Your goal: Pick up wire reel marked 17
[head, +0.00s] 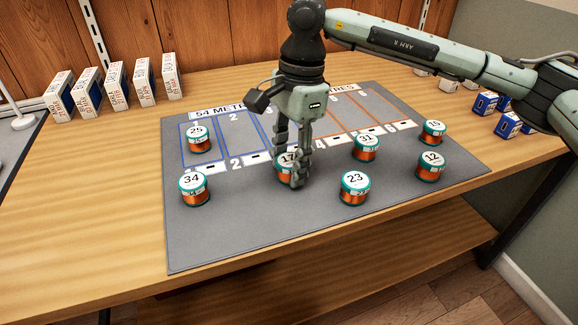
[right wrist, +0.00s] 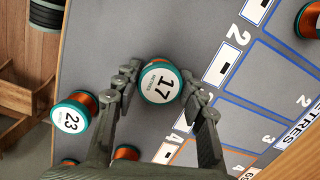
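The wire reel marked 17 (head: 284,168) has a white top, teal rims and orange wire. It stands near the middle of the grey mat (head: 230,230), partly hidden by my fingers. My right gripper (head: 291,168) points down over it. In the right wrist view, reel 17 (right wrist: 159,84) is between the two fingertips of my right gripper (right wrist: 161,80), which meet its sides with no clear gap. Whether it is lifted off the mat is hard to tell. My left gripper is in neither view.
Reel 34 (head: 195,190) and reel 25 (head: 197,138) are to the left. Reel 23 (head: 354,189), reel 31 (head: 366,148), reel 12 (head: 431,167) and reel 15 (head: 433,132) are to the right. Several boxes (head: 116,86) stand at the back left. The mat's front left is clear.

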